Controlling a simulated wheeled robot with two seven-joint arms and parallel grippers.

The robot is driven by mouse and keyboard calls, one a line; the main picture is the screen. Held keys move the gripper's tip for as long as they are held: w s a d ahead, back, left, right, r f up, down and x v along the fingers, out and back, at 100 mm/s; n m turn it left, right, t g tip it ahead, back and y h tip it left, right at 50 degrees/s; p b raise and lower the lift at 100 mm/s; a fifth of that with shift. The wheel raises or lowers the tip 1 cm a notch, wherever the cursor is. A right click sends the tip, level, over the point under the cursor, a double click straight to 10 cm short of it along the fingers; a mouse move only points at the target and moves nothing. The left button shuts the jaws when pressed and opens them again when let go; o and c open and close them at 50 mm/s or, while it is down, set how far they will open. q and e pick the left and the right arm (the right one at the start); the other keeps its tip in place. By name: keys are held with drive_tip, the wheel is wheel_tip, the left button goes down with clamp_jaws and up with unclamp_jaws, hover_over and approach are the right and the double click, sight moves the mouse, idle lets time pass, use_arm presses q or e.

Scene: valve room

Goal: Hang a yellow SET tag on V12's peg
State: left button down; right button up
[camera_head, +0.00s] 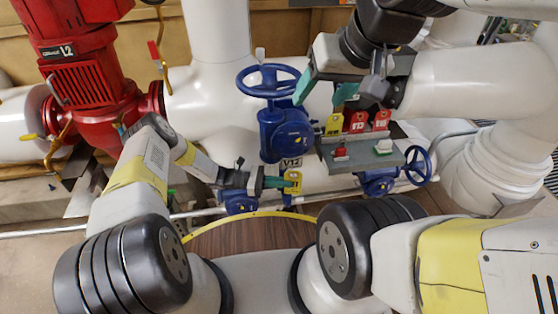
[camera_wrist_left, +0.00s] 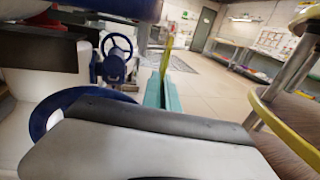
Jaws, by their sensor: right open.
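My left gripper (camera_head: 279,182) is low in the middle of the head view, its teal fingers closed on a yellow tag (camera_head: 293,183). In the left wrist view the fingers (camera_wrist_left: 163,93) are together, with the tag (camera_wrist_left: 168,52) edge-on between them. The V12 label (camera_head: 291,163) is just above the held tag, below a blue valve (camera_head: 286,134) with a handwheel. I cannot make out V12's peg, and whether the tag touches it is unclear. My right gripper (camera_head: 325,90) is open and empty, above the tag rack.
A grey tag rack (camera_head: 362,155) holds another yellow tag (camera_head: 333,125) and red tags (camera_head: 357,122), with small red and white items in front. A smaller blue handwheel (camera_head: 417,165) is at its right. White pipes and a red machine (camera_head: 88,85) stand around.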

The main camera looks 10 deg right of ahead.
use_arm(q)
drive_tip(key=shift+w+f, duration=0.15)
drive_tip(key=shift+f, duration=0.1)
idle(0.4)
drive_tip(key=c, duration=1.6)
unclamp_jaws()
drive_tip(key=shift+o, duration=0.2)
drive_tip(key=v, duration=0.7)
drive_tip(key=shift+a, duration=0.4)
